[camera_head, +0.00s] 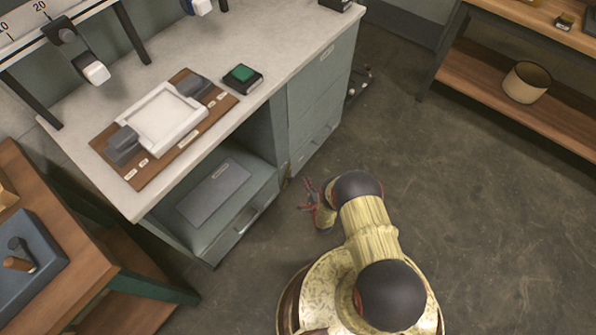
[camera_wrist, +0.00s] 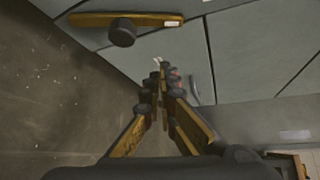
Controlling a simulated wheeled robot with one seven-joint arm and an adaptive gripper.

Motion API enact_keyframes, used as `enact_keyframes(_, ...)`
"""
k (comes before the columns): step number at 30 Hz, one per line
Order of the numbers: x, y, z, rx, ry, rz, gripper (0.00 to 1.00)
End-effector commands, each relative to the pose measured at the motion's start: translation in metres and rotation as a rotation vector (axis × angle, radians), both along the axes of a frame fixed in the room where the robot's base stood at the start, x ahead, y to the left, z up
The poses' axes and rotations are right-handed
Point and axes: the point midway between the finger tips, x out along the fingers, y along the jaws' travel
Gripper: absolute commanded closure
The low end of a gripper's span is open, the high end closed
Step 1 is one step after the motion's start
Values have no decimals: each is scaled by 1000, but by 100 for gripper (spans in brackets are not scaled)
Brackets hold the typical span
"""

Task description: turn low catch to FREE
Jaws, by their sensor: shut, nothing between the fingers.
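The low catch (camera_wrist: 100,20) shows in the wrist view as a narrow orange-yellow bar with a dark round knob (camera_wrist: 122,34) on the grey-green cabinet, near the top. A small pale label lies at the bar's right end, too small to read. In the wrist view my gripper (camera_wrist: 162,72) is shut and empty. Its fingertips point at the cabinet, below and right of the knob, apart from it in the picture. In the head view my gripper (camera_head: 307,194) is low beside the drawer unit, and a small brownish piece (camera_head: 285,183) shows at the cabinet edge.
The grey-topped workbench (camera_head: 268,42) carries a brown board (camera_head: 187,142) with a white frame and a green-topped box (camera_head: 242,78). Its open lower bay holds a flat grey panel (camera_head: 213,190). Bare concrete floor (camera_head: 450,200) lies to the right. A wooden shelf (camera_head: 500,97) stands at upper right.

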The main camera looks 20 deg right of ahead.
Motion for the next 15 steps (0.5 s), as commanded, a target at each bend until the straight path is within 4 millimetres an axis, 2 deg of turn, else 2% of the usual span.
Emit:
enact_keyframes(5, 4, 0, -1, 68, -1, -17, 100)
enact_keyframes(8, 14, 0, -4, 69, -3, -17, 100)
enact_keyframes(15, 56, 0, -17, 67, -4, -16, 100)
